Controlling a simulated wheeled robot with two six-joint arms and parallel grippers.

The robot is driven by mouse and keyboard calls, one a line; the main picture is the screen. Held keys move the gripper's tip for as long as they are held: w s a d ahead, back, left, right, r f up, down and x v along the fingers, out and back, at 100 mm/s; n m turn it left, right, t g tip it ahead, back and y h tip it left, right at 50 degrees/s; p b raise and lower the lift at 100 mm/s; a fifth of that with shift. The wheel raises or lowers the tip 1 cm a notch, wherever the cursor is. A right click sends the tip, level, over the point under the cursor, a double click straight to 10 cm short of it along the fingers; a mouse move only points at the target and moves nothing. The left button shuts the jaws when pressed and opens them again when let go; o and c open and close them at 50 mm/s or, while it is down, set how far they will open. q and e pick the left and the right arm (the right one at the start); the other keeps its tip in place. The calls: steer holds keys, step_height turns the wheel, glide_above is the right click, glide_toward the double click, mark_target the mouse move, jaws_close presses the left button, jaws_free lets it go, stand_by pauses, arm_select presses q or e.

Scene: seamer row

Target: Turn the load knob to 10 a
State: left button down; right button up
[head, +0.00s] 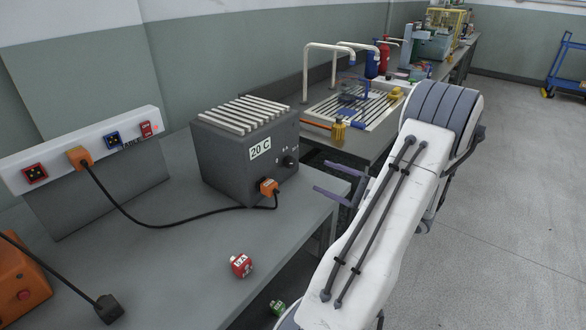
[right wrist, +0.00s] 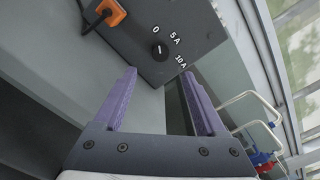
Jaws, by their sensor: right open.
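The load knob (head: 290,162) is a small dark knob on the front of a dark grey box (head: 236,165) labelled 20 C. In the right wrist view the knob (right wrist: 160,52) has a pale mark that looks upright, toward the 0; the labels 0, 5 A and 10 A run around it. My right gripper (head: 322,177) has purple fingers. It is open and empty, in front of the box face and apart from the knob. In the right wrist view the knob lies just beyond the gap between the fingertips (right wrist: 158,76). My left gripper is out of view.
An orange plug (head: 268,187) with a black cable sits below the knob, leading to a white socket strip (head: 88,148). A red piece (head: 241,265) and a green piece (head: 278,308) are near the bench's front. A slatted tray (head: 385,115) with curved pipes stands beyond the box.

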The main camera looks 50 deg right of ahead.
mark_target(293, 163)
steer(key=w, duration=1)
steer(key=shift+a, duration=0.4)
jaws_close()
